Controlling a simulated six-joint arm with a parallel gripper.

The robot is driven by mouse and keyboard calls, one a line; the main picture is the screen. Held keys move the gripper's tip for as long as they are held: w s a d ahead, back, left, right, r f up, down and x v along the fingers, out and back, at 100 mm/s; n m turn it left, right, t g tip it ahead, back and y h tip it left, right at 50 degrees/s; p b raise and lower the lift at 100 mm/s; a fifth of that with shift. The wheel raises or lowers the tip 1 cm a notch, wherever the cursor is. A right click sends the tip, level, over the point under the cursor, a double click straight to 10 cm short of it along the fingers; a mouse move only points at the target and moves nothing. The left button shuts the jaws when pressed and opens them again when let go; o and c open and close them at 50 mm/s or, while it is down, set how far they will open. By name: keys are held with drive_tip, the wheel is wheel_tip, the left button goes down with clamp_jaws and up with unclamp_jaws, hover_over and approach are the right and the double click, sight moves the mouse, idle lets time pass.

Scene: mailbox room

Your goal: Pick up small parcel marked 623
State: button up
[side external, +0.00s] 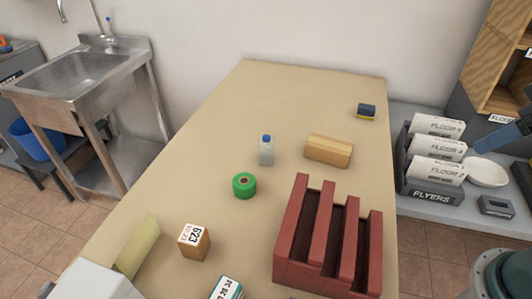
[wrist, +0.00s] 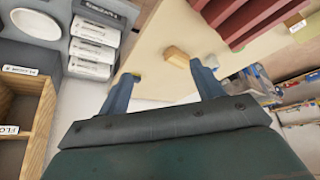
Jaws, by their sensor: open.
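The small parcel marked 623 (side external: 193,242) is a brown box with a white label on top. It sits on the tan table (side external: 225,120) near its front left part in the side view. In the side view only part of my arm shows at the right edge, well away from the parcel.
A red slotted rack (side external: 300,235) stands right of the parcel. A green tape roll (side external: 244,185), a bottle (side external: 266,150), a wooden block (side external: 329,150) and a teal-edged box (side external: 227,288) are on the table. A yellow-green item (side external: 138,245) lies left of the parcel.

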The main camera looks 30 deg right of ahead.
drive_tip(key=w+a+r+n+g+y, duration=0.1)
drive_tip(key=w+a+r, duration=0.2)
drive_tip(key=w, duration=0.2)
drive_tip(key=w+a+r+n+g, duration=0.1)
drive_tip(key=w+a+r+n, duration=0.1)
drive_tip(key=w+a, duration=0.3)
drive_tip(key=n+g+h, duration=0.1)
drive_tip(key=n+g, duration=0.3)
drive_tip(key=n, duration=0.3)
hover_over(191, 233)
wheel_tip(191, 233, down, 17)
drive_tip(key=shift+f, duration=0.15)
drive_tip(key=shift+f, duration=0.1)
drive_tip(key=shift+f, duration=4.2)
